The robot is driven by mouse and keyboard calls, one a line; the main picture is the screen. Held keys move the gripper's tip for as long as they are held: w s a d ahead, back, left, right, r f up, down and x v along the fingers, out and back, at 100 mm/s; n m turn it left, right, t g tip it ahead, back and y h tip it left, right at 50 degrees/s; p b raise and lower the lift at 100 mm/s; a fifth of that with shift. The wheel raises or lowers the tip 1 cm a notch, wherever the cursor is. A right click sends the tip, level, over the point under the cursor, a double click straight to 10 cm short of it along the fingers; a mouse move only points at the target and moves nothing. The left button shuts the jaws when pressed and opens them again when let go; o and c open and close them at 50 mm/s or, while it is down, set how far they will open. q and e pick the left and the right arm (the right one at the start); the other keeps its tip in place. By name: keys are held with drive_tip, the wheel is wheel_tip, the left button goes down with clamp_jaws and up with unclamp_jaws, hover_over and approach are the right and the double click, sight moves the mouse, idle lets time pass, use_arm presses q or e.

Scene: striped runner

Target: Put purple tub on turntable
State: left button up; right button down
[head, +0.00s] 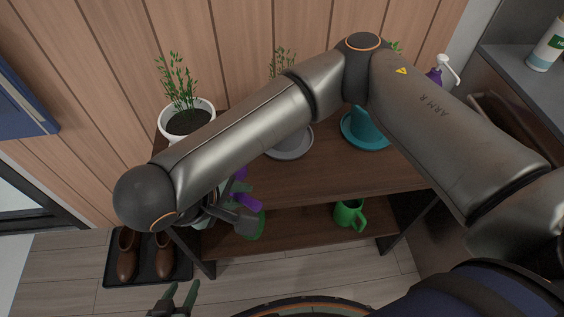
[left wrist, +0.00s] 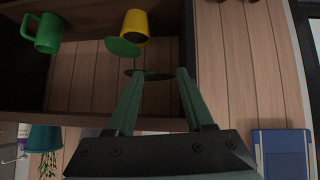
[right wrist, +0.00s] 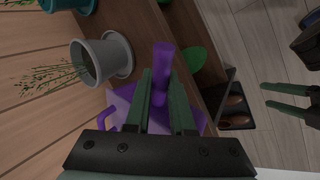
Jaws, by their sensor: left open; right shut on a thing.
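My right gripper (right wrist: 160,95) is shut on a purple tub (right wrist: 195,122), gripping an upright purple bar on it. A second purple loop shows at its left side. In the head view the tub (head: 249,202) shows only in pieces at the left end of the shelf unit, behind my right gripper (head: 236,214). Its base is hidden, so I cannot tell whether it touches the shelf top. My left gripper (head: 174,300) is open and empty, low in front of the shelf unit; its fingers also show in the left wrist view (left wrist: 155,95). I cannot make out a turntable.
The brown shelf top (head: 325,175) holds potted plants, one in a white pot (head: 188,120). Below are a green mug (head: 349,214), a yellow cup (left wrist: 135,27) and green discs (left wrist: 122,47). Brown shoes (head: 127,255) stand on a floor tray. My right arm spans the shelf.

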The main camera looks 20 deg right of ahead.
drive_tip(key=w+d+f, duration=0.2)
drive_tip(key=w, duration=0.1)
drive_tip(key=w+d+f+b, duration=0.1)
drive_tip(key=w+d+f, duration=0.1)
drive_tip(key=w+f, duration=0.1)
drive_tip(key=w+d+f+b, duration=0.1)
drive_tip(key=w+d+f, duration=0.1)
drive_tip(key=w+f, duration=0.1)
drive_tip(key=shift+w+d, duration=0.25)
drive_tip(key=shift+d, duration=0.05)
drive_tip(key=shift+w+d+f, duration=0.1)
drive_tip(key=shift+w+f, duration=0.05)
drive_tip(key=shift+f, duration=0.15)
drive_tip(key=f, duration=0.1)
drive_tip(key=f+b, duration=0.1)
drive_tip(key=f, duration=0.1)
drive_tip(key=shift+w+d+f, duration=0.15)
drive_tip(key=shift+w, duration=0.05)
drive_tip(key=shift+f, duration=0.15)
use_arm(q)
drive_tip(key=shift+w+d+f, duration=0.15)
drive_tip(key=shift+f, duration=0.75)
